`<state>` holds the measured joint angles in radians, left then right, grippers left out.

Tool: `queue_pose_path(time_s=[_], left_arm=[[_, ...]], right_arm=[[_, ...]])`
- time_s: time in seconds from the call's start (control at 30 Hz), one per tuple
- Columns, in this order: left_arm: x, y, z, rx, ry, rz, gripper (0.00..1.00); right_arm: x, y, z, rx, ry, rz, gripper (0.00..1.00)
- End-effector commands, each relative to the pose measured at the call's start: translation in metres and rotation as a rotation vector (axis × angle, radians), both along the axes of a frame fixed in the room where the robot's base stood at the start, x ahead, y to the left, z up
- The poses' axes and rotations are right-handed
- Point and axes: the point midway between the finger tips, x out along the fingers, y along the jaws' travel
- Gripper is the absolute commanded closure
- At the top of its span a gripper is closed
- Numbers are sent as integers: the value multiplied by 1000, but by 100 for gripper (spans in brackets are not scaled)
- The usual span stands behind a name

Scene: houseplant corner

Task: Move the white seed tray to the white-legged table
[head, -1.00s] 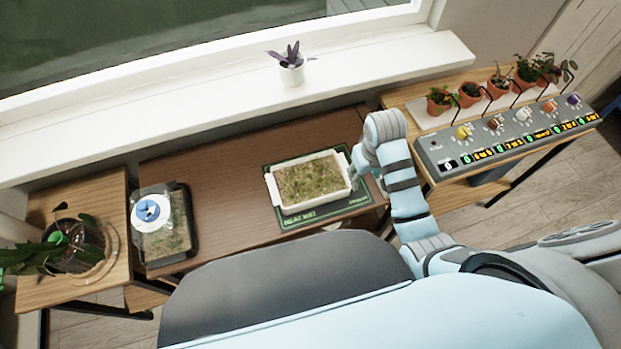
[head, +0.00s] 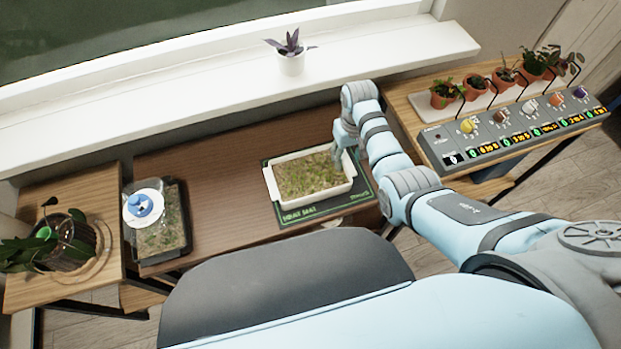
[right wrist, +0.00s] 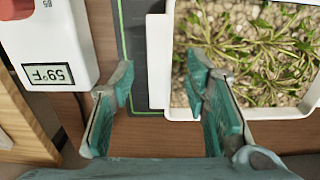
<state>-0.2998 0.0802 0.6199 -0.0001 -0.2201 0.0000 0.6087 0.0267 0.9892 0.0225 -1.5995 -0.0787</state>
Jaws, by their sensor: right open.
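The white seed tray (head: 308,201) is full of green seedlings and sits on a dark green heat mat (head: 350,203) on the brown wooden table. My right gripper (head: 346,146) is open at the tray's far right corner. In the right wrist view my right gripper (right wrist: 161,76) has its fingers apart, with the tray's white end (right wrist: 158,62) lying between them in the picture. One finger overlaps the seedlings. I cannot tell whether a finger touches the tray. I cannot make out white legs on any table. My left gripper is not in view.
A clear-lidded dark tray (head: 160,248) stands left of the bare tabletop (head: 215,185). Potted plants and a grey control panel (head: 510,130) fill the right table. A potted plant (head: 70,245) stands on the left table. A white temperature display box (right wrist: 60,45) is beside the mat.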

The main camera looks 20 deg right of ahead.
Motion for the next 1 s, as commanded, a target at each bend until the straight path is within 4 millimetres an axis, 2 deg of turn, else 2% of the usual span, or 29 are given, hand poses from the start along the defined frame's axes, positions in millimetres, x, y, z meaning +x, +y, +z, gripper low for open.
queue_pose_path(time_s=[0.07,0.27,0.53,1.0], left_arm=[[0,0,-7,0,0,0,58],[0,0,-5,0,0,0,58],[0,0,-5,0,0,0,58],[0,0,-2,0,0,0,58]], right_arm=[[0,0,-12,0,0,0,57],[0,0,-12,0,-2,0,57],[0,0,-11,-1,-1,0,99],[1,0,-6,0,-3,0,100]])
